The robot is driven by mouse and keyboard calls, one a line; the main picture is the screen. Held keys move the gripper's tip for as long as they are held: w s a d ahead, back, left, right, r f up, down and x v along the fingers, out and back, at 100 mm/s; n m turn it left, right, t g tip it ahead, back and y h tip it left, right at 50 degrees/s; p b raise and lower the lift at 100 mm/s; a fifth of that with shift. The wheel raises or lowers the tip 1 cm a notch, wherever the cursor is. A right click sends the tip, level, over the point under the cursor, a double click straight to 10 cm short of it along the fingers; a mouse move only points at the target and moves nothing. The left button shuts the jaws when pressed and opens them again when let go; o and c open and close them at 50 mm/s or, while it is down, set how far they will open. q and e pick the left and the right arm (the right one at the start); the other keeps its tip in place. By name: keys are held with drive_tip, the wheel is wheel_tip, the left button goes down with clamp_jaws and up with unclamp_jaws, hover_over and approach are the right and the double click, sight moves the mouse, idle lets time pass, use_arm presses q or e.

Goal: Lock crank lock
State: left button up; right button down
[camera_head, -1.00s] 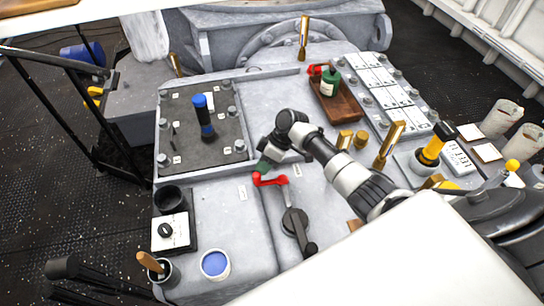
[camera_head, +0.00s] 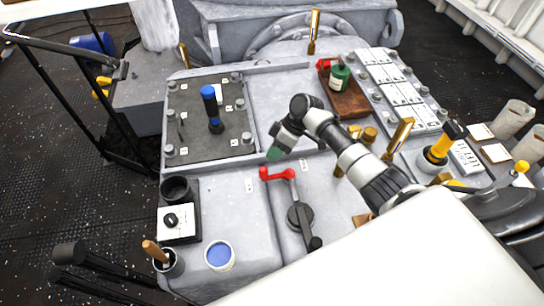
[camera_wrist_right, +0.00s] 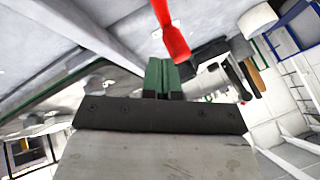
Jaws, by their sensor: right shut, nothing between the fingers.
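A red crank handle (camera_head: 278,174) stands on the grey console, joined to a dark lever arm (camera_head: 298,213) that runs toward the front. In the right wrist view the red handle (camera_wrist_right: 172,36) hangs in from the top, just beyond the fingertips. My right gripper (camera_head: 275,153) has green fingertips and is just behind the red handle, apart from it. In the right wrist view its fingers (camera_wrist_right: 161,76) are pressed together with nothing between them. My left gripper is not in view.
A dark panel with a blue-topped stick (camera_head: 210,108) lies at the left. A black-knobbed white box (camera_head: 177,223) and a cup of blue (camera_head: 219,255) are at the front left. A wooden tray (camera_head: 347,100) and a yellow-handled tool (camera_head: 440,143) are at the right.

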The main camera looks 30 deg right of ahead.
drive_tip(key=v, duration=0.7)
drive_tip(key=shift+d+r+b, duration=0.2)
drive_tip(key=shift+b, duration=0.15)
